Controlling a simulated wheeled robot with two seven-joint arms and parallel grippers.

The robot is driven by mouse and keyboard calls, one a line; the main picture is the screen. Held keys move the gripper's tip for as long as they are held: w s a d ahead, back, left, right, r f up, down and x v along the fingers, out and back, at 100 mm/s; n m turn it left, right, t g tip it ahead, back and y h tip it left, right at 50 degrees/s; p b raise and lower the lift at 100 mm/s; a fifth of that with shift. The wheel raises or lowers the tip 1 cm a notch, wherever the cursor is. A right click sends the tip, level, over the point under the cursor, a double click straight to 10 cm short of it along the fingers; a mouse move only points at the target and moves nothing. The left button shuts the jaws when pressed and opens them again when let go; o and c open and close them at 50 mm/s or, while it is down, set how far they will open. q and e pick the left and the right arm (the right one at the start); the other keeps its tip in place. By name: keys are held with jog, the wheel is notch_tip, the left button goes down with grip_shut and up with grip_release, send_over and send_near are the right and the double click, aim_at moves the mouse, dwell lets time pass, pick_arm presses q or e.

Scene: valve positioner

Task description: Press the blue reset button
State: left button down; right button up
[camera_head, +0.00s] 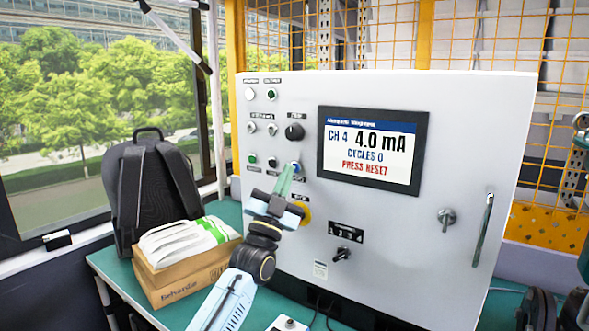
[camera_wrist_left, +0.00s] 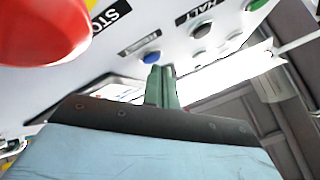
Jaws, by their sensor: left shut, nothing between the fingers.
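The blue reset button (camera_head: 297,166) is on the front of the grey control cabinet (camera_head: 390,230), left of the screen. The screen (camera_head: 372,147) reads "CH 4 4.0 mA", "CYCLES 0" and "PRESS RESET". My left gripper (camera_head: 286,175) is shut and empty, its green fingertips just at the lower left of the blue button. In the left wrist view the shut fingertips (camera_wrist_left: 160,72) point at the panel, and the blue button (camera_wrist_left: 151,57) shows just beyond them. I cannot tell whether they touch it. My right gripper is not in view.
A red stop button (camera_wrist_left: 42,28) stands out close in the left wrist view. Its yellow surround (camera_head: 306,214) lies behind my left arm. Other buttons and a black knob (camera_head: 294,132) sit above the blue button. A backpack (camera_head: 150,190) and a cardboard box (camera_head: 185,280) stand left.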

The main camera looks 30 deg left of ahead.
pick_arm(q)
jog(key=shift+w, duration=0.4)
dwell(0.4)
jog(key=shift+s, duration=0.15)
jog(key=shift+s+p, duration=0.45)
jog(key=shift+s, duration=0.2)
jog(key=s+p, duration=0.2)
jog(key=s, duration=0.3)
jog(key=shift+a+p, duration=0.2)
jog(key=shift+p, duration=0.2)
dwell(0.5)
